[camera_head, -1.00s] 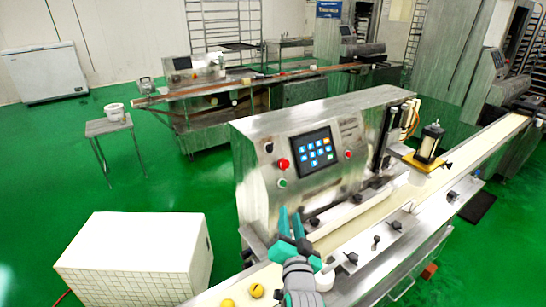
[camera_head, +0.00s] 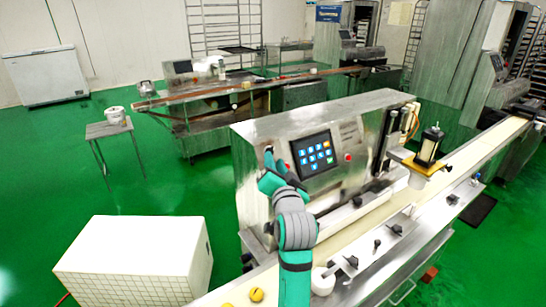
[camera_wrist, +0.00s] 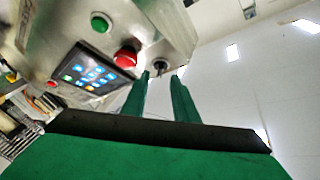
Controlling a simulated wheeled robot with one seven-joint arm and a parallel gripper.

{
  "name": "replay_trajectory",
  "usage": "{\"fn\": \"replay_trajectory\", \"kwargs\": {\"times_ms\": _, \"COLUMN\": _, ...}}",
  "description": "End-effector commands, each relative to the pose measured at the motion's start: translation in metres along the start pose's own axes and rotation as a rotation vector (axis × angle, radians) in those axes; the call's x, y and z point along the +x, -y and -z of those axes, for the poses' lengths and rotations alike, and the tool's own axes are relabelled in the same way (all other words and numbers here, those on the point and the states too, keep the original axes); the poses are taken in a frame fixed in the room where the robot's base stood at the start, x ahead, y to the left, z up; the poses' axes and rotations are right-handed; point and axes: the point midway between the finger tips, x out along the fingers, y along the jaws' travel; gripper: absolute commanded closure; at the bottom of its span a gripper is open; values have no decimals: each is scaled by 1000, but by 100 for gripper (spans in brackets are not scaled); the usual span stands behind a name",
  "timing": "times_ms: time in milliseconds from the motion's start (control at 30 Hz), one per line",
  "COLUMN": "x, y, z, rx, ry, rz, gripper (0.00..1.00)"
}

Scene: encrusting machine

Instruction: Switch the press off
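The press (camera_head: 330,115) is a large steel machine with a control panel on its front. A black rotary switch (camera_head: 269,149) is at the panel's upper left; it also shows in the wrist view (camera_wrist: 160,66). My gripper (camera_head: 269,165) is raised in front of the panel, just below the switch. In the wrist view, the two green fingers of my gripper (camera_wrist: 160,77) are apart, with the switch showing in the gap at their tips. I cannot tell whether they touch it. A red button (camera_wrist: 126,57) and a green button (camera_wrist: 100,24) are beside the fingers; the head view hides both.
A touchscreen (camera_head: 313,153) and a second red button (camera_head: 348,157) are right of my gripper. A conveyor (camera_head: 465,155) runs along the press's front. A white tiled box (camera_head: 135,260) stands at lower left.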

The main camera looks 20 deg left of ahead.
Motion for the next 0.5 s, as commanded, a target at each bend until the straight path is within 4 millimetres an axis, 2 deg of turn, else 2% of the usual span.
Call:
{"fn": "replay_trajectory", "kwargs": {"times_ms": 33, "x": 9, "y": 1, "z": 0, "rx": 0, "ry": 1, "rz": 0, "gripper": 73}}
{"fn": "replay_trajectory", "kwargs": {"times_ms": 200, "x": 30, "y": 0, "z": 0, "rx": -1, "ry": 0, "rz": -1, "gripper": 73}}
{"fn": "replay_trajectory", "kwargs": {"times_ms": 500, "x": 40, "y": 0, "z": 0, "rx": 0, "ry": -1, "rz": -1, "gripper": 73}}
